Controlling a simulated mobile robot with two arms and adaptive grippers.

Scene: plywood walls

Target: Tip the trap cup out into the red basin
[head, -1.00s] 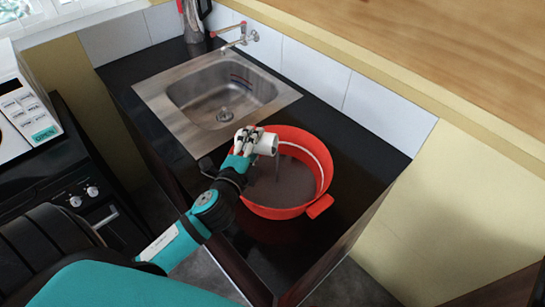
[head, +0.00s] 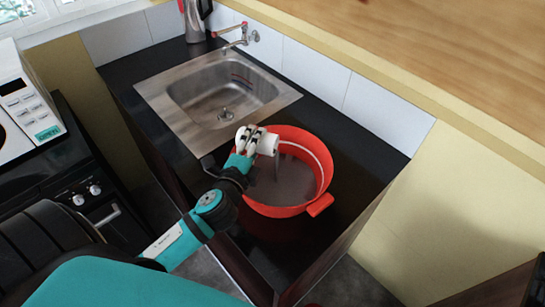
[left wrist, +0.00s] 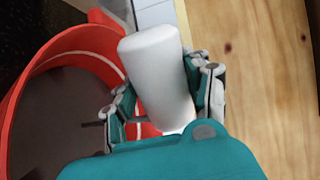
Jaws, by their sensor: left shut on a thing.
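The white trap cup (head: 268,144) is in my left gripper (head: 251,141), over the left part of the red basin (head: 322,188). The cup lies tilted on its side, with its far end toward the basin. A thin greyish stream seems to fall below it. The basin holds a flat grey-brown content. In the left wrist view the cup (left wrist: 158,75) sits between the two fingers (left wrist: 160,105), which are closed on its sides; the basin's red rim (left wrist: 50,50) is at left. The cup's mouth is not clearly visible. My right gripper is not in view.
The basin stands on a black counter (head: 345,165) beside a steel sink (head: 225,90) with a tap (head: 236,38). A kettle (head: 194,20) stands at the back. A microwave (head: 25,105) is at left. A tiled wall borders the counter's far side.

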